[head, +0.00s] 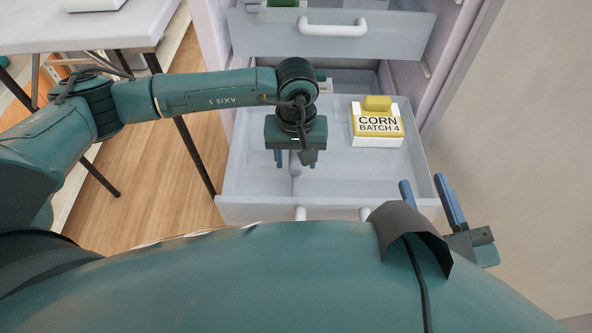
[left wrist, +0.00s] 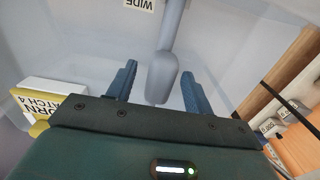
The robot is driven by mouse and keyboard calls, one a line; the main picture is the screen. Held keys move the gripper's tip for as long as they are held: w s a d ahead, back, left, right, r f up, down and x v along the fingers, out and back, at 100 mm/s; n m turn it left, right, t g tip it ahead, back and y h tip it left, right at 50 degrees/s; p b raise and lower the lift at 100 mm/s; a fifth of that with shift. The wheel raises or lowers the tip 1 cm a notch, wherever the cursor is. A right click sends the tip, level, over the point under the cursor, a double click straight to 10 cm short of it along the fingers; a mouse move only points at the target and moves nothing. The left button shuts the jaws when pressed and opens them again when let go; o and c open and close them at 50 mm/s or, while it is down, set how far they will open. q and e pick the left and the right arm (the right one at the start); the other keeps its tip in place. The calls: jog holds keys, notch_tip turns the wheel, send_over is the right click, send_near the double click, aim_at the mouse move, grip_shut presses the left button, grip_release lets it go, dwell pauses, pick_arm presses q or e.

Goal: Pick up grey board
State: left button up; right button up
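A narrow grey piece with a rounded end, which I take for the grey board (head: 295,181), is in the open drawer. In the left wrist view the grey board (left wrist: 162,80) stretches away between my fingers. My left gripper (head: 297,160) is over the drawer, pointing down. It is open, with one blue finger on each side of the board and gaps visible in the wrist view (left wrist: 159,71). The gripper hides part of the board from the head. My right gripper (head: 423,182) is open and empty by the drawer's front right corner.
The pale drawer (head: 345,175) also holds a yellow-and-white box (head: 377,128) labelled CORN BATCH 4, right of my left gripper. Another drawer (head: 390,30) is above and behind. A label reading WIDE (left wrist: 139,3) is near the board. A white table (head: 100,32) stands at left.

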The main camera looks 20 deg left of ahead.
pick_arm(q)
grip_shut()
dwell(0.3)
jog(key=shift+r, duration=0.1)
